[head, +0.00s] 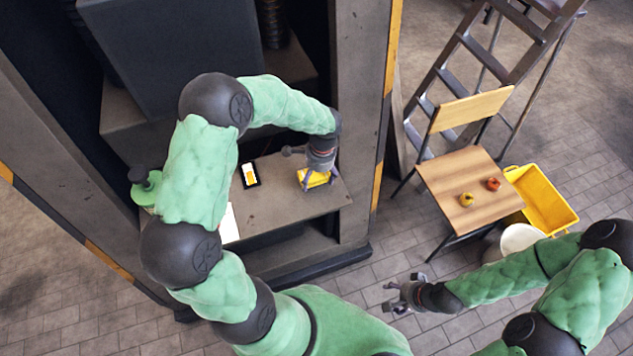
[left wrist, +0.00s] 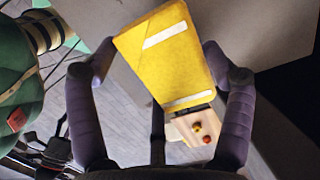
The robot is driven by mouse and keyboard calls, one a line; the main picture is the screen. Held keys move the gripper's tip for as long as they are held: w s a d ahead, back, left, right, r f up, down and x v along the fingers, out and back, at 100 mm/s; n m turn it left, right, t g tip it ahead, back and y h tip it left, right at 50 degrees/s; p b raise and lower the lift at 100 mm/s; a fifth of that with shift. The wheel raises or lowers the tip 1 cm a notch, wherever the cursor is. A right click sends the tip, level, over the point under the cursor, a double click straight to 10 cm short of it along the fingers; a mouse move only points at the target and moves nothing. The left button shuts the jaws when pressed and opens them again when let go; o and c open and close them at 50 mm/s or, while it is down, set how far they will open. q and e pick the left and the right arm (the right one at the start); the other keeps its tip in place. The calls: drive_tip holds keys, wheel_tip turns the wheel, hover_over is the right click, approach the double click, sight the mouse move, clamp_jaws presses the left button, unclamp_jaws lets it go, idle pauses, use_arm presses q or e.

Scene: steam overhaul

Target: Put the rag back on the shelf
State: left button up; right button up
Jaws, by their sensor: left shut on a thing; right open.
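The rag (head: 314,179) is a yellow, folded-looking piece with white stripes. It is at the right end of the grey shelf (head: 300,210) in the cabinet, beneath my left gripper (head: 320,177). In the left wrist view the rag (left wrist: 165,60) lies between the dark fingers of my left gripper, which is shut on it. I cannot tell whether the rag touches the shelf surface. My right gripper (head: 396,297) is open and empty, above the floor in front of the chair.
A black-framed card or device (head: 250,174) lies on the shelf left of the rag. A white sheet (head: 229,224) and a green object (head: 145,186) are further left. A cabinet post (head: 358,120) stands right. A chair (head: 470,188), yellow crate (head: 542,198) and ladder (head: 480,60) are beyond.

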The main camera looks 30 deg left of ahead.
sight(317, 181)
use_arm(q)
drive_tip(key=shift+w+f, duration=0.2)
drive_tip(key=shift+f, duration=0.2)
drive_tip(key=shift+f+b, duration=0.6)
drive_tip(key=shift+f, duration=0.75)
drive_tip(key=shift+f, duration=0.15)
drive_tip(key=o, duration=1)
drive_tip(key=shift+r, duration=0.25)
drive_tip(key=r+p, duration=0.1)
drive_tip(key=r, duration=0.3)
drive_tip(key=r+p, duration=0.1)
drive_tip(key=r, duration=0.2)
drive_tip(key=w+d+r+p, duration=0.1)
drive_tip(key=r, duration=0.3)
drive_tip(key=shift+r, duration=0.35)
